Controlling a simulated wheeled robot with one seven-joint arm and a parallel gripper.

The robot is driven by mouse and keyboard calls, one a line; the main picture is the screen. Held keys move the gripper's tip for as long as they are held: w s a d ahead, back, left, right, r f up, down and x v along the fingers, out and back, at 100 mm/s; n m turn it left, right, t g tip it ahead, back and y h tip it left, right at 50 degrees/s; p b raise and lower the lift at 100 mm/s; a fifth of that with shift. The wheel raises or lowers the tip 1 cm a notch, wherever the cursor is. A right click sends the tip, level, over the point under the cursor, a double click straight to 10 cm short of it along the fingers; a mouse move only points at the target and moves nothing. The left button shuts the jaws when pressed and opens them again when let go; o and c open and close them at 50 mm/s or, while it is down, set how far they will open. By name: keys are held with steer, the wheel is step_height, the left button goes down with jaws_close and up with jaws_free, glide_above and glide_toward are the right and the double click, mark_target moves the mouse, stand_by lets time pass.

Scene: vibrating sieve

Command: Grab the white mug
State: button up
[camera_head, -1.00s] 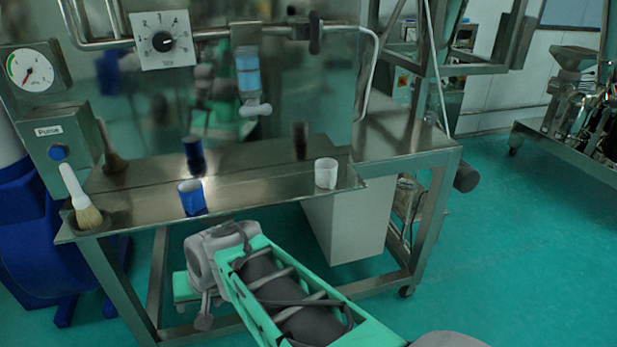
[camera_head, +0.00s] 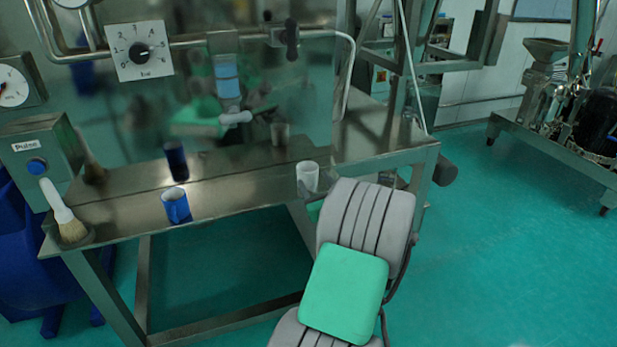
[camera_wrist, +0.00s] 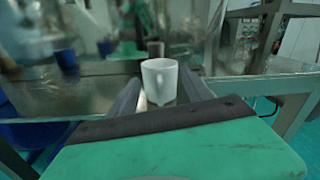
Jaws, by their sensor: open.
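The white mug (camera_head: 308,176) stands upright near the front edge of the steel table (camera_head: 240,196), towards its right part. In the wrist view the white mug (camera_wrist: 160,80) is upright just ahead, between and beyond the two fingers of my gripper (camera_wrist: 164,98). My gripper is open, with a finger on each side of the mug in that view. Whether either finger touches the mug I cannot tell. In the head view my green and grey arm reaches up to the table edge by the mug, and the fingers are hardly visible there.
A blue mug (camera_head: 176,205) stands to the left on the same table. A brush (camera_head: 64,212) stands at its left end. A reflective steel panel rises behind, with a dial (camera_head: 139,50) and a blue-filled tube (camera_head: 227,80). Open green floor lies to the right.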

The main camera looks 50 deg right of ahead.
steer(key=shift+x, duration=1.1)
jaws_close()
stand_by(0.5)
